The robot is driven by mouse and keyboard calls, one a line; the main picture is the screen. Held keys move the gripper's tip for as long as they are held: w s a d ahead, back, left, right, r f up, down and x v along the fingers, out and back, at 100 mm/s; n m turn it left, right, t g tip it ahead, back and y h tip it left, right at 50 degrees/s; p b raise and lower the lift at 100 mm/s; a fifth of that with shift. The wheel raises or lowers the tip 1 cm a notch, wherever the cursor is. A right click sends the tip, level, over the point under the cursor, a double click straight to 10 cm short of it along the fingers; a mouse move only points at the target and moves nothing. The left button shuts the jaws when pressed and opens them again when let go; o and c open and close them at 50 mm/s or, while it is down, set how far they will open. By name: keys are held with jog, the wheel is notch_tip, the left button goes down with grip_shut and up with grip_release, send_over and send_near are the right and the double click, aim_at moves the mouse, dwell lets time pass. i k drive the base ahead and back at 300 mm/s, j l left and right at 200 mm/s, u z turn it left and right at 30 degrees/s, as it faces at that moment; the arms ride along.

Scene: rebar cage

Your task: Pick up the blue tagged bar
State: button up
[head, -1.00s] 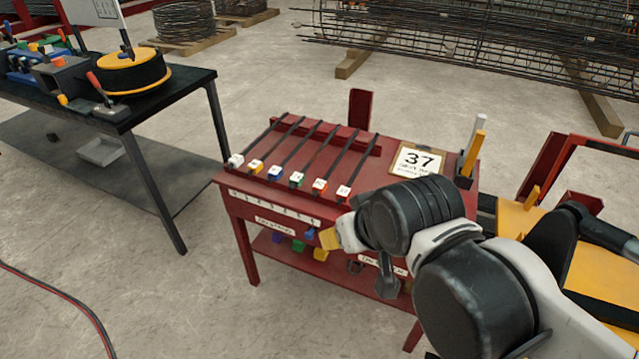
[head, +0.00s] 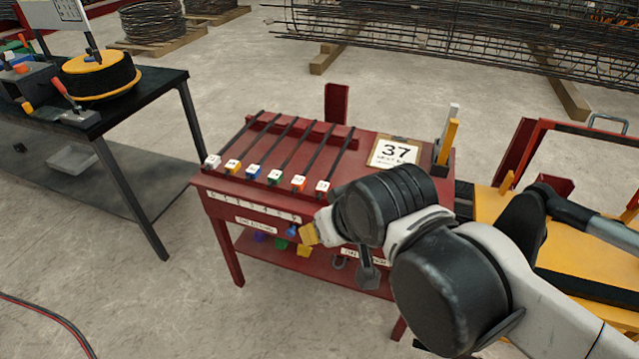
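The blue tagged bar (head: 270,144) is a thin dark bar lying on the red table, third from the left in a row of similar bars. Its blue tag block with a white face (head: 253,171) is at the near end, by the table's front edge. The other bars carry white, orange, green and red-orange tags. My arm reaches in from the lower right over the table's right front. A dark grey part of my gripper (head: 368,271) seems to hang below the wrist, apart from the bars and to their right. Its fingertips and opening are not clear.
The red table (head: 225,195) also holds a "37" sign (head: 396,152) and upright posts at its right. Small coloured items hang below its front edge. A dark bench (head: 158,97) with a yellow-rimmed spool (head: 100,75) stands left. Clear concrete floor lies between them.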

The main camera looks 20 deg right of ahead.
aim_at(253, 172)
jog(key=z, duration=2.7)
jog(key=u, duration=2.6)
jog(key=i+j+z, duration=0.1)
jog(key=i+j, duration=0.15)
jog(key=i+j+z, duration=0.15)
jog(key=j, duration=0.25)
jog(key=i+j+z, duration=0.1)
jog(key=i+j, duration=0.2)
jog(key=i+j+z, duration=0.1)
jog(key=j, duration=0.35)
jog(key=i+j+z, duration=0.15)
jog(key=i+j, duration=0.15)
jog(key=j, duration=0.15)
jog(key=i+j+z, duration=0.1)
jog(key=j, duration=0.3)
jog(key=i+j+z, duration=0.15)
jog(key=j, duration=0.3)
jog(key=i+j+z, duration=0.1)
jog(key=j, duration=0.35)
jog(key=i, duration=0.1)
